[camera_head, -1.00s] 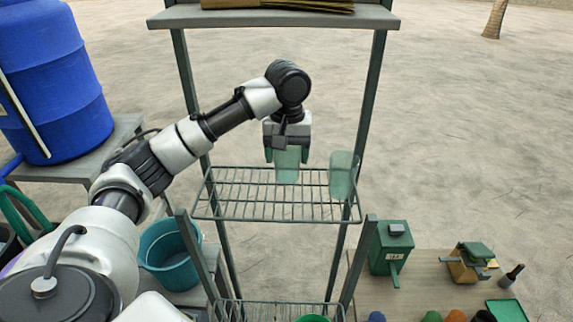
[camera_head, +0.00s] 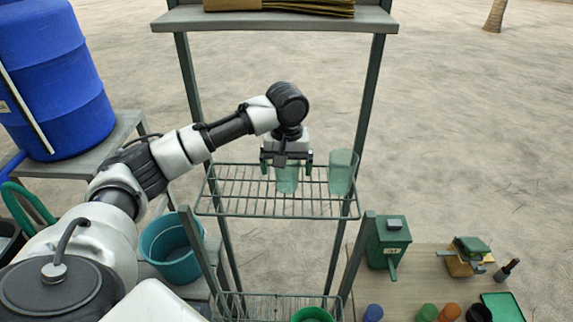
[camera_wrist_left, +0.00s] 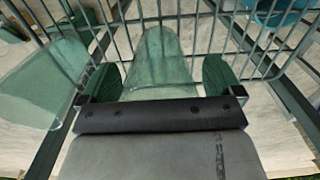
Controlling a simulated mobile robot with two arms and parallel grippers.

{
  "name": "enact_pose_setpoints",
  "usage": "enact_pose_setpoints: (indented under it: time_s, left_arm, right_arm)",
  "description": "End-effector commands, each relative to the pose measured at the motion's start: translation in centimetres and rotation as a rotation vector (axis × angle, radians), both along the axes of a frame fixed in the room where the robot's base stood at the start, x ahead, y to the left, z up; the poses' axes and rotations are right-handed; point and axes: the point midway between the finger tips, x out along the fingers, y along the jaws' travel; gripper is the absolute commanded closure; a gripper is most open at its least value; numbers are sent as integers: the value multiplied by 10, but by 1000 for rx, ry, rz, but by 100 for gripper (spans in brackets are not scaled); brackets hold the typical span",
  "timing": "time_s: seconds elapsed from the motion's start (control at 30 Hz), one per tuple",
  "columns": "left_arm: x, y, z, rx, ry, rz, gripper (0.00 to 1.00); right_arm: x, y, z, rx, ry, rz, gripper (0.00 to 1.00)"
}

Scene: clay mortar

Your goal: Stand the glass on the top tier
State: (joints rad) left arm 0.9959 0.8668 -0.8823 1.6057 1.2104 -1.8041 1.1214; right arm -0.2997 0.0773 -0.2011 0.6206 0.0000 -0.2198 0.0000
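A clear greenish glass (camera_head: 288,180) stands upright on the wire top tier (camera_head: 230,205). It also shows in the left wrist view (camera_wrist_left: 160,60). My left gripper (camera_head: 287,165) is just above the tier, with its fingers on either side of this glass. In the left wrist view the gripper (camera_wrist_left: 160,80) is open, with gaps between the green finger pads and the glass. A second similar glass (camera_head: 342,173) stands on the tier to the right; it shows at left in the wrist view (camera_wrist_left: 45,85). My right gripper is not in view.
Rack posts (camera_head: 370,95) rise beside the tier to a grey shelf (camera_head: 270,19) above. A lower wire tier holds a green item (camera_head: 312,315). A blue barrel (camera_head: 50,80) and teal bucket (camera_head: 172,250) are left; a low table with a green box (camera_head: 389,243) is right.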

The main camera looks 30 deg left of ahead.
Motion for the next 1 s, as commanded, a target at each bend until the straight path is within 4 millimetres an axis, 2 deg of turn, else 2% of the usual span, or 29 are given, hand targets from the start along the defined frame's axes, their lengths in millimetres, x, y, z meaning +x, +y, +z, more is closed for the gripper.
enact_pose_setpoints:
  time_s: [0.27, 0.37, 0.57, 0.7, 1.0]
  left_arm:
    - [1, 0, 5, 0, -2, 0, 6]
    - [1, 0, 16, 0, -4, 0, 6]
    - [1, 0, 51, 0, -5, 1, 6]
    - [1, 0, 70, 1, -3, 1, 6]
    - [0, 0, 78, 0, 1, 0, 6]
  right_arm:
    - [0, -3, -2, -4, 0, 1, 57]
    - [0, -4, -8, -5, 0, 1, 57]
    - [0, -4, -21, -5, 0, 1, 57]
    - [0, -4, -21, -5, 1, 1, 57]
    - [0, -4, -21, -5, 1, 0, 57]
